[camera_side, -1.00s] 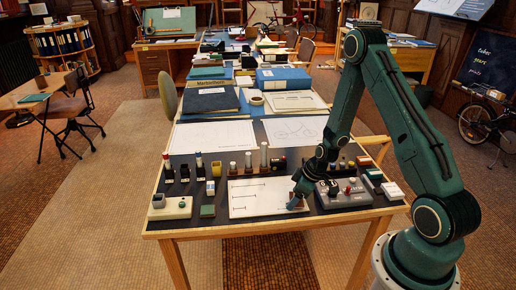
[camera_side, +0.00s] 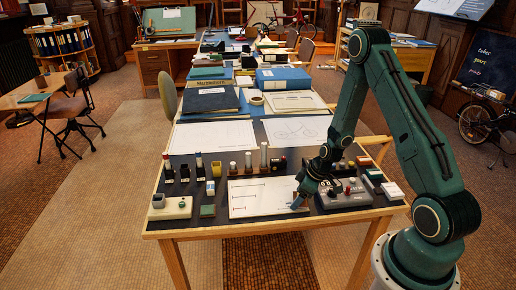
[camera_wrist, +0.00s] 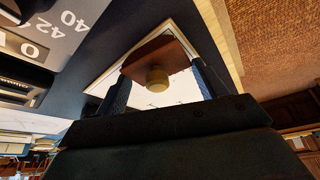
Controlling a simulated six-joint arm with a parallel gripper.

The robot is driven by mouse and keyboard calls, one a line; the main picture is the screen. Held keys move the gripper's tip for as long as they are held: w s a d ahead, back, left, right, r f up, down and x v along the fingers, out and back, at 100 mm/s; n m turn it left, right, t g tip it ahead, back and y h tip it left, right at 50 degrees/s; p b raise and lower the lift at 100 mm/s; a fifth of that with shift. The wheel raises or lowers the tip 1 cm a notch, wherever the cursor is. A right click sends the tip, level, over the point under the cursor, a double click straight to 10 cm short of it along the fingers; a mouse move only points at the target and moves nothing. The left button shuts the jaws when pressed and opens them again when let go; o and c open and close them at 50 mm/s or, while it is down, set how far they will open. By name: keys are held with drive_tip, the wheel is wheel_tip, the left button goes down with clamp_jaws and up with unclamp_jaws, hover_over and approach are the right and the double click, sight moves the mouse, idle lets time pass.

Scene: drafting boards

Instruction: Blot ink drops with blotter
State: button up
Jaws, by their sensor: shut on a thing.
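My gripper (camera_side: 300,201) is at the right edge of the white drawing sheet (camera_side: 258,209) at the table's front. In the wrist view the two dark fingers of my gripper (camera_wrist: 160,84) are on either side of the blotter (camera_wrist: 150,52), a reddish-brown wooden block with a pale round knob. My gripper is shut on it. The blotter is low over the sheet's right part; whether it touches the paper I cannot tell. The sheet carries a few short dark and reddish lines. Ink drops cannot be made out, and the area under the blotter is hidden.
A grey device (camera_side: 345,195) with knobs stands close to the right of my gripper. Bottles and stamps, including a tall white one (camera_side: 264,156), line the sheet's back edge. A cream box (camera_side: 170,207) and a small green pad (camera_side: 208,211) lie to the left.

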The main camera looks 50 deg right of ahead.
drive_tip(key=shift+a, duration=0.15)
drive_tip(key=shift+w+a, duration=0.6)
drive_tip(key=shift+w, duration=0.05)
drive_tip(key=shift+w+a, duration=0.45)
drive_tip(key=shift+a, duration=0.05)
drive_tip(key=shift+w+a, duration=0.25)
drive_tip(key=shift+w, duration=0.05)
drive_tip(key=shift+w+a, duration=0.45)
drive_tip(key=shift+a, duration=0.05)
drive_tip(key=shift+w+a, duration=0.15)
drive_tip(key=shift+w, duration=0.05)
drive_tip(key=shift+s+d, duration=0.45)
drive_tip(key=shift+d, duration=0.1)
idle(0.3)
drive_tip(key=shift+s+d, duration=0.25)
